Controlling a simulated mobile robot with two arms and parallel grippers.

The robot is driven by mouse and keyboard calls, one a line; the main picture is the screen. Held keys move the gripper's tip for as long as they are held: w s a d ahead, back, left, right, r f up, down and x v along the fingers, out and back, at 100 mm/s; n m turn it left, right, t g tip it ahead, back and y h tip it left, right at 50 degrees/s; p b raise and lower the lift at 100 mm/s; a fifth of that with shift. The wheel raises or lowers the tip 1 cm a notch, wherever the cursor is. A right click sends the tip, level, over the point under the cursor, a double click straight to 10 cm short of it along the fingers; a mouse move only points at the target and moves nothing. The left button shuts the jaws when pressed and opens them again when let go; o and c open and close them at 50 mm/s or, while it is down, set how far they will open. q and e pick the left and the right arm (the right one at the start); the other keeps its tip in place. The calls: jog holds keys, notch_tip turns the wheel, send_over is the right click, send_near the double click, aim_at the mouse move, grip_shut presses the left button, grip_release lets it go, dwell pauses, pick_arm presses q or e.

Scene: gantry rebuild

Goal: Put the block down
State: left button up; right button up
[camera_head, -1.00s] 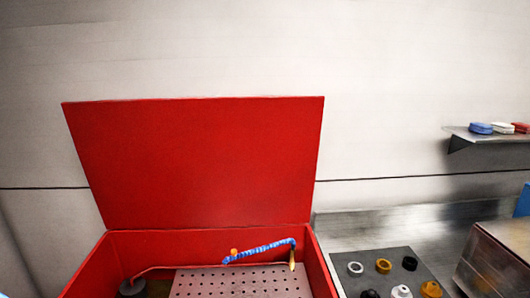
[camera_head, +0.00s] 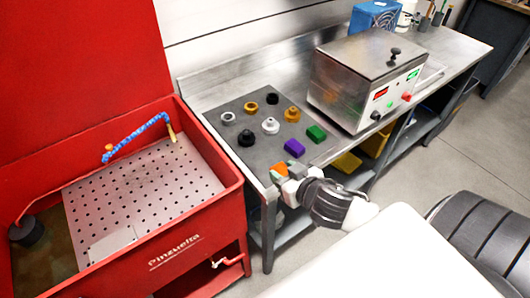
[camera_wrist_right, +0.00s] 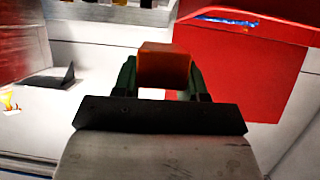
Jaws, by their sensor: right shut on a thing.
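An orange block (camera_wrist_right: 165,66) is held between the two fingers of my right gripper (camera_wrist_right: 164,82) in the right wrist view. In the head view the orange block (camera_head: 279,169) is at the tip of my right gripper (camera_head: 284,175), by the front edge of the steel bench. A dark mat (camera_head: 237,151) lies on the bench just beyond it. I cannot tell whether the block touches the mat. A purple block (camera_head: 294,148) and a green block (camera_head: 316,133) lie on the mat to the right of the orange one. My left gripper is out of view.
Several rings and knobs, such as a white one (camera_head: 270,126), stand on the mat. A red parts washer (camera_head: 243,200) with its lid up is at left. A steel box with displays (camera_head: 345,95) stands on the bench at right.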

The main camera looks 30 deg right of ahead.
jog(key=w+d+r+p, duration=0.1)
jog(key=w+d, duration=0.1)
jog(key=d, duration=0.8)
jog(key=shift+w+r+y, duration=0.15)
jog(key=shift+w+y, duration=0.15)
jog(key=shift+w, duration=0.1)
jog(key=p, duration=0.2)
send_over(271, 163)
notch_tip(271, 163, down, 7)
jog(key=shift+r, duration=0.1)
notch_tip(271, 163, down, 4)
jog(key=shift+a+r, duration=0.1)
jog(key=shift+r, duration=0.15)
jog(key=shift+f, duration=0.2)
jog(key=shift+f, duration=0.2)
jog(key=o, duration=1.1)
